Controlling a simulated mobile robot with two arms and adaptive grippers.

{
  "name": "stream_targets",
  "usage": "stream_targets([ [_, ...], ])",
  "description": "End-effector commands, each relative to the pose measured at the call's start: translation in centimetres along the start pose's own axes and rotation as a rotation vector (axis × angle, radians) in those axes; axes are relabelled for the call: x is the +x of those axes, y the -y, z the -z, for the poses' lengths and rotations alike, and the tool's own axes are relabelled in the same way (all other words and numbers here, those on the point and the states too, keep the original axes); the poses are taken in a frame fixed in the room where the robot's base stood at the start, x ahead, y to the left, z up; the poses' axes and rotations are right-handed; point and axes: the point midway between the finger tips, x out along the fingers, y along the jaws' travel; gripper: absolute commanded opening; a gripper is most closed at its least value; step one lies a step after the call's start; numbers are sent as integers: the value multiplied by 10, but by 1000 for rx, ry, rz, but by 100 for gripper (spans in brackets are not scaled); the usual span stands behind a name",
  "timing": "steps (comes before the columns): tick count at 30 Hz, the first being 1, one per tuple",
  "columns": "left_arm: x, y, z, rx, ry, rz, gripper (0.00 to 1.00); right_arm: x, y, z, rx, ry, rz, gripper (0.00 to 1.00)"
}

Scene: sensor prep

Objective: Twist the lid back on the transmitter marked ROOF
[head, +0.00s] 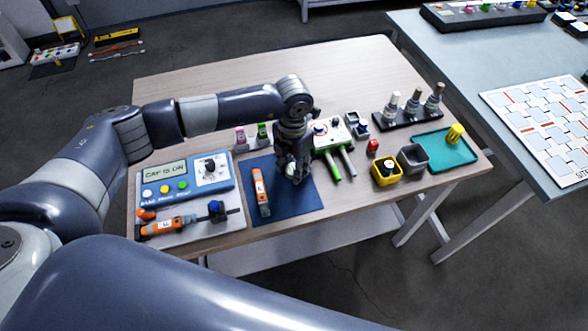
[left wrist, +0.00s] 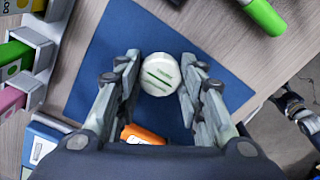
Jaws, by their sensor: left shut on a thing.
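My left gripper (head: 291,172) points down over the blue mat (head: 296,202). In the left wrist view its fingers (left wrist: 160,85) are closed on opposite sides of a round white top (left wrist: 160,73) with dark green lines and small lettering that I cannot read. The fingers hide most of this piece in the head view, so I cannot tell lid from body. An orange device (head: 261,191) with a white label lies on the mat just left of the gripper. I cannot read ROOF anywhere. A dark jointed part (left wrist: 300,112), possibly my right gripper, shows at the left wrist view's right edge.
Left of the mat is a blue panel (head: 222,184) whose display appears to read CAP IS ON, above a tray with another orange tool (head: 168,227). Right are a green-handled tool (head: 332,166), a yellow bin (head: 384,180), a teal tray (head: 458,157) and a black rack (head: 409,118).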

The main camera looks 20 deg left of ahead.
Motion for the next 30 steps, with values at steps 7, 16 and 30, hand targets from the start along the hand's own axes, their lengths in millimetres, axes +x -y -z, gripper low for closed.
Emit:
stream_targets([
  [7,-16,0,0,0,1,0,23,-10,0,1,0,0,0,53],
  [16,-34,0,0,-1,0,0,23,-22,0,2,0,0,0,53],
  [30,-49,0,0,0,0,0,23,-30,0,3,0,0,0,53],
])
